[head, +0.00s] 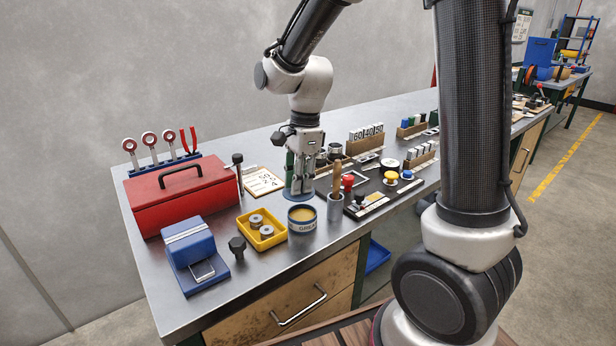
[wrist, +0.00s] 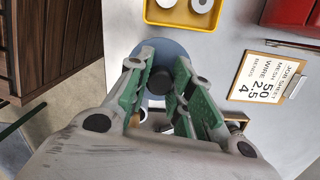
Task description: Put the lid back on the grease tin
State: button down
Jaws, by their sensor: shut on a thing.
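The grease tin (head: 302,219) stands open on the bench in the head view, with yellowish grease showing inside a blue and white wall. My gripper (head: 300,182) is just behind it, pointing down. It is shut on the black knob of the blue round lid (head: 291,194), which also shows in the wrist view (wrist: 146,56). There my gripper's green-padded fingers (wrist: 160,84) sit on both sides of the knob. The lid looks level and is behind the tin, not over it. Its height above the bench is hard to tell. The tin cannot be made out in the wrist view.
A yellow tray (head: 243,239) with metal rollers is left of the tin. A metal cup (head: 335,208) with a wooden handle is close on the right. A job sheet clipboard (head: 262,181) and red toolbox (head: 183,196) lie left. Clear bench is in front of the tin.

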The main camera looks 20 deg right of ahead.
jog(key=shift+s+d+f, duration=0.25)
jog(key=shift+s+d, duration=0.05)
jog(key=shift+w+f, duration=0.1)
jog(key=shift+f, duration=2.4)
jog(key=c, duration=1.2)
grip_release()
jog(key=r, duration=0.4)
jog(key=d+r, duration=0.1)
jog(key=r, duration=0.7)
jog(key=shift+d, duration=0.25)
